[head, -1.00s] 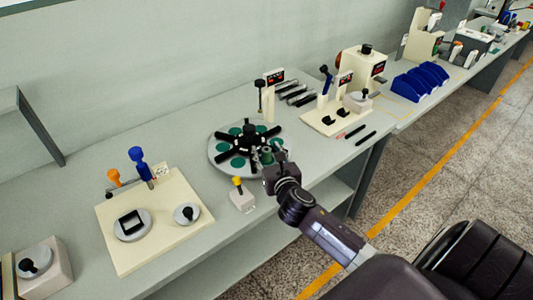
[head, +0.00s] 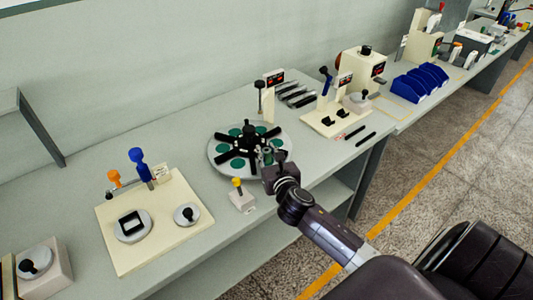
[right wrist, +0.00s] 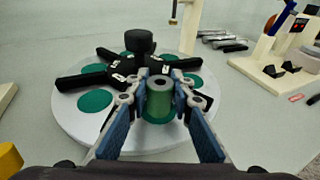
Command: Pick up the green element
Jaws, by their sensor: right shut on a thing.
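The green element (right wrist: 160,103) is a small upright green cylinder with a grey top and a central hole. In the right wrist view it stands between the two fingers of my right gripper (right wrist: 160,95), which is shut on it. It is at the near edge of the round grey turntable (right wrist: 75,125), over a green spot; whether it touches the surface cannot be told. In the head view my right gripper (head: 273,157) is at the turntable's right side, and the green element (head: 266,155) is partly hidden there. My left gripper is not in view.
A black multi-armed hub (head: 247,143) sits on the turntable among green round spots. A white block with a yellow knob (head: 238,190) stands close in front. A cream board (head: 150,240) lies left, and a cream fixture (head: 330,118) stands right.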

